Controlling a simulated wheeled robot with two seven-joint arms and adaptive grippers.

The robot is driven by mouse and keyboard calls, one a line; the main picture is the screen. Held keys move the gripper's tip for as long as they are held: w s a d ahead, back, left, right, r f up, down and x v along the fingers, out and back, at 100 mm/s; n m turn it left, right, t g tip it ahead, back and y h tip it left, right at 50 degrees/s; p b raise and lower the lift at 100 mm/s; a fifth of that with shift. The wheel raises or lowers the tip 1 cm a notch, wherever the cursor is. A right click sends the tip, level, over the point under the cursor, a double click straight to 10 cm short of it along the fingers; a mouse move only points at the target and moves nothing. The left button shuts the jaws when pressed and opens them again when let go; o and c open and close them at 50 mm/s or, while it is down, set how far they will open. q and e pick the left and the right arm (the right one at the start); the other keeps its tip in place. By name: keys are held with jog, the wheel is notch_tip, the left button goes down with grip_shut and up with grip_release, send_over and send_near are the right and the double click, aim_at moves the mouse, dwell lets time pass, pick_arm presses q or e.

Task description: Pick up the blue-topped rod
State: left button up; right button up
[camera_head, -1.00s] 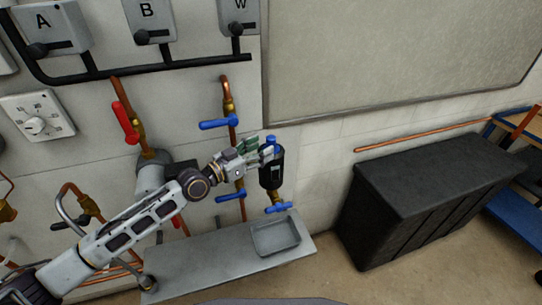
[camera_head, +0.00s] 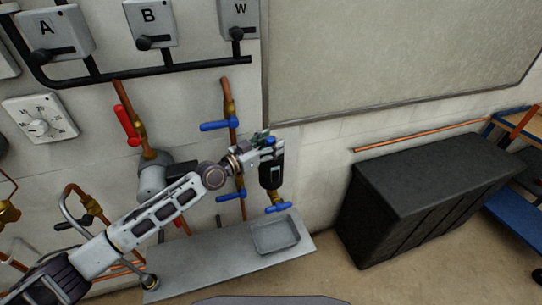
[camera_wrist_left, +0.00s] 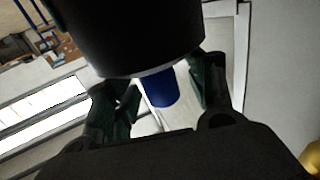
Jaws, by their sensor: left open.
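The blue top of the rod (camera_head: 271,139) stands at the upper end of a dark cylindrical holder (camera_head: 269,176) on the wall pipework. No more of the rod shows, so I cannot tell its length. My left gripper (camera_head: 264,145) is open at the blue top, just above the holder. In the left wrist view the blue top (camera_wrist_left: 161,89) is between the two open fingers, with the dark holder (camera_wrist_left: 128,35) close beyond. Gaps show beside the blue top, and I cannot tell if either finger touches it. My right gripper is not in view.
A blue valve handle (camera_head: 278,207) is under the holder, above a grey tray (camera_head: 275,250) on a shelf (camera_head: 200,267). Blue handles (camera_head: 220,126) and copper pipes stand left of the holder. A black bin (camera_head: 430,190) is at right.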

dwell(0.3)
pick_arm(q)
grip_shut()
dwell(0.4)
